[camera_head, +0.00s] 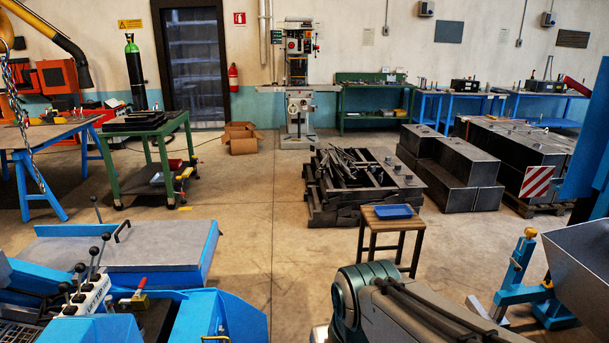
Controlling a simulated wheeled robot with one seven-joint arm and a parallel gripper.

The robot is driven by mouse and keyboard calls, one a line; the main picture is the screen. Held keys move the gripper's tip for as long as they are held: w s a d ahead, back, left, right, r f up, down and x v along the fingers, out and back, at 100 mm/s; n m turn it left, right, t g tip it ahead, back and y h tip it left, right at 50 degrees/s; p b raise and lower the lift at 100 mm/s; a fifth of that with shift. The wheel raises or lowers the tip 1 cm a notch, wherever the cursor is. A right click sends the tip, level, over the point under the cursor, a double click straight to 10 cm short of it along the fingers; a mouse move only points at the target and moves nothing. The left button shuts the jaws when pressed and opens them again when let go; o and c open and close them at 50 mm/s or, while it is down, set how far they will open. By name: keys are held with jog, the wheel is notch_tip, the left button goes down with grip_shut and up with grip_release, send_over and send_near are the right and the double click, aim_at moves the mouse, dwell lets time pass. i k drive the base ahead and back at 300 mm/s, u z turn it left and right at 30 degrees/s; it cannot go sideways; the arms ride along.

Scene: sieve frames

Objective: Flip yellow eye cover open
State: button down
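I cannot make out a yellow eye cover for certain in the head view, so I cannot tell whether it is open or shut. A small yellow part (530,233) sits on top of a blue post at the right, but its shape is too small to name. My gripper is not in view. A rounded dark green and grey body fills the bottom centre; I cannot tell whether it is mine.
A blue machine with levers (150,245) stands at the lower left. A wooden stool (393,222) holds a blue tray (393,212). Dark metal blocks (450,170) lie behind it. A drill press (299,85) stands far back. The floor (260,215) left of the stool is clear.

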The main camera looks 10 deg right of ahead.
aim_at(548, 283)
jog(key=z, duration=0.75)
jog(key=i, duration=0.95)
jog(key=z, duration=1.2)
jog(key=i, duration=0.35)
jog(key=u, duration=0.7)
jog(key=i, duration=1.5)
jog(key=z, duration=1.95)
